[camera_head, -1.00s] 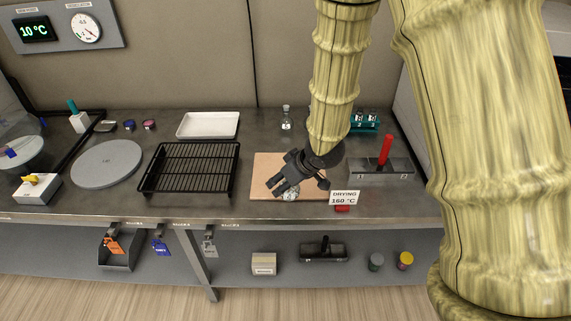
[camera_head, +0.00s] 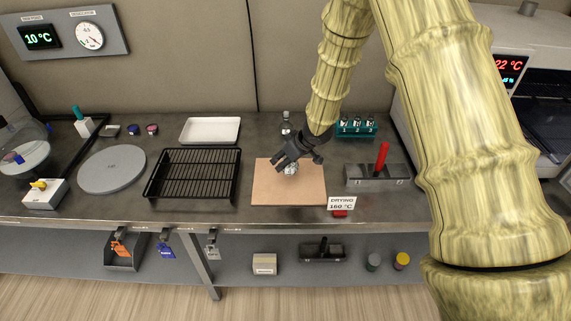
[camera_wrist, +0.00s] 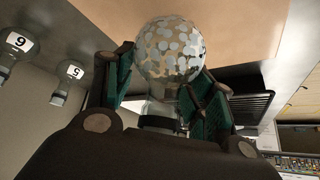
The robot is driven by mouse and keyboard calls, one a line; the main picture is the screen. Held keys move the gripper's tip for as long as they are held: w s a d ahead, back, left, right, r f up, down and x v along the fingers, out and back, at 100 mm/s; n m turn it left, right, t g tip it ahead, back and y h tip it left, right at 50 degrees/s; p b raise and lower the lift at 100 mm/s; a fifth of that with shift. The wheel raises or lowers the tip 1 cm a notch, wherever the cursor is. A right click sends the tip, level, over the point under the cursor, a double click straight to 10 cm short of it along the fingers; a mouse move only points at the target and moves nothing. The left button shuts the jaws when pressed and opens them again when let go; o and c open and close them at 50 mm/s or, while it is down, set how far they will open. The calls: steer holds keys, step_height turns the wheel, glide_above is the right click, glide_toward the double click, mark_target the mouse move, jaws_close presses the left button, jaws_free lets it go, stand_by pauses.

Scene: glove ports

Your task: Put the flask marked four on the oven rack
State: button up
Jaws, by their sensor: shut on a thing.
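My gripper (camera_head: 286,163) is shut on a round glass flask (camera_head: 291,169) over the tan board. In the wrist view, my fingers (camera_wrist: 168,100) close around the flask's neck, and its bulb (camera_wrist: 168,50) shows pale round specks. No number shows on it, and I cannot tell whether it touches the board. A black wire rack (camera_head: 195,176) stands on the bench, left of the board. The oven (camera_head: 540,62) at the right shows a red 22 °C display and a dark open interior, partly hidden by my arm.
The tan board (camera_head: 300,195) lies on the steel bench. A DRYING 160 °C sign (camera_head: 341,203) stands at the front edge.

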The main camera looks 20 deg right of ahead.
steer(key=shift+f+p, duration=0.3)
steer(key=shift+f, duration=1.25)
steer(key=shift+f, duration=0.1)
steer(key=o, duration=1)
